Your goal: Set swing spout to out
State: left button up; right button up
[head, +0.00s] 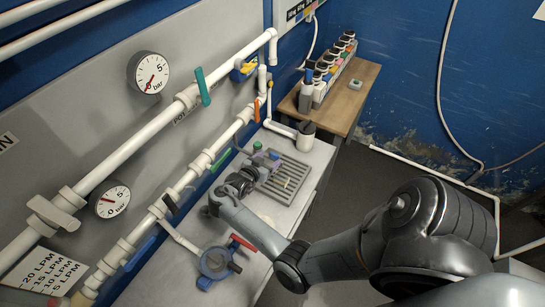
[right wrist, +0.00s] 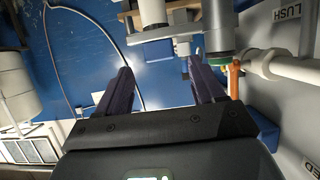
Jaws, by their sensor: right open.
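In the head view, a white pipe arm (head: 281,129) runs from the wall piping to a white cylinder with a dark top (head: 305,138) at the bench's far end. This looks like the swing spout, but I cannot be sure. My right gripper (head: 263,163) is over the bench by the drain grating, on the near side of that pipe. In the right wrist view its dark fingers (right wrist: 160,80) are spread and empty. Grey pipework (right wrist: 175,35) lies beyond them, and an orange lever (right wrist: 234,78) is beside the right finger. My left gripper is not in view.
A slotted grating (head: 288,182) is set in the grey bench. A blue round fitting with a red handle (head: 217,262) is nearer. Wall pipes with a teal lever (head: 203,86) line the left. A wooden table (head: 346,101) holds several bottles behind.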

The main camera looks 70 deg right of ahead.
jog(key=shift+v, duration=2.7)
jog(key=w+r+n+t+y+p, duration=0.3)
jog(key=w+r+n+t+p, duration=0.15)
jog(key=t, duration=0.35)
jog(key=a+r+n+t+y+p, duration=0.1)
jog(key=a+r+n+y+p, duration=0.1)
jog(key=a+n+y, duration=0.3)
jog(key=a+r+n+t+p, duration=0.1)
jog(key=a+r+n, duration=0.1)
jog(key=a, duration=0.4)
jog(key=s+a+r+n+g+y+p, duration=0.2)
jog(key=s+a+n, duration=0.3)
jog(key=s+a, duration=0.4)
jog(key=s+a+r+n+g+y+p, duration=0.2)
jog(key=s+a+n, duration=0.3)
jog(key=s+a, duration=0.3)
jog(key=shift+s+a+r+y, duration=0.35)
jog(key=shift+a+r+y, duration=0.05)
jog(key=shift+r+y, duration=0.3)
